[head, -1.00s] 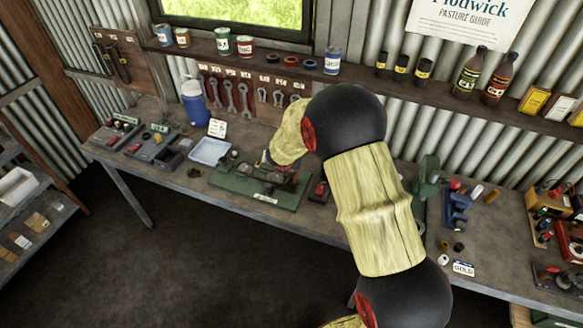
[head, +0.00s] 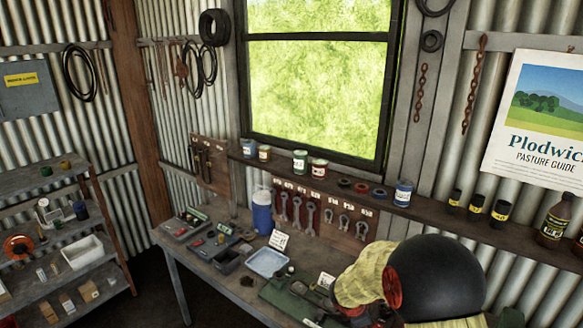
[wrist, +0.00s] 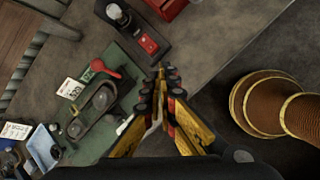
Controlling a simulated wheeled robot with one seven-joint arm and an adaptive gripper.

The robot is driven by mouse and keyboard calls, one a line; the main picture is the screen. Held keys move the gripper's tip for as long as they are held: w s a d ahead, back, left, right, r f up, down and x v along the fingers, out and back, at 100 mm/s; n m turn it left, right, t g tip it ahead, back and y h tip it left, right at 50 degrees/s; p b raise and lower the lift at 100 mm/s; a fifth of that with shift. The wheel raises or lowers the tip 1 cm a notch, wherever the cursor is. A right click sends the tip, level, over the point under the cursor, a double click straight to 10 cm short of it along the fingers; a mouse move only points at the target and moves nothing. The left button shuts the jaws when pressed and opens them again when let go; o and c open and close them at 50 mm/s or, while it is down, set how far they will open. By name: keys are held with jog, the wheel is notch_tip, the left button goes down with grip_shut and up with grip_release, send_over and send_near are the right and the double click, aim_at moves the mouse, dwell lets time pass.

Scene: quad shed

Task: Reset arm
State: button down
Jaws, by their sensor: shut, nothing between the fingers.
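My gripper (wrist: 160,80) shows in the wrist view with its yellow-and-black fingers together, shut and empty. It is above the front part of the workbench (wrist: 205,50), beside a green tray (wrist: 125,55) that holds dark metal parts and a red-handled item (wrist: 100,68). In the head view my arm covers the right part of the bench, and my gripper is hidden behind it. The green tray (head: 285,300) is partly seen left of my arm.
A shelf (head: 335,195) with tins runs above. A shelving rack (head: 70,260) stands at left. Dark floor lies between rack and bench.

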jog(key=s+a+r+m+y+b, duration=0.1)
jog(key=s+r+m+b, duration=0.1)
jog(key=s+m+b, duration=0.4)
jog(key=s+a+r+m+t+y+b, duration=0.1)
jog(key=s+m+b, duration=0.6)
jog(key=s, duration=0.9)
jog(key=s+a+r+m+t+y+b, duration=0.1)
jog(key=s+a+r+m+y+b, duration=0.1)
jog(key=s+r+m+b, duration=0.3)
jog(key=s+a+m+b, duration=0.1)
jog(key=s+b, duration=0.2)
jog(key=s, duration=0.3)
jog(key=shift+m+y, duration=0.3)
jog(key=shift+m, duration=0.1)
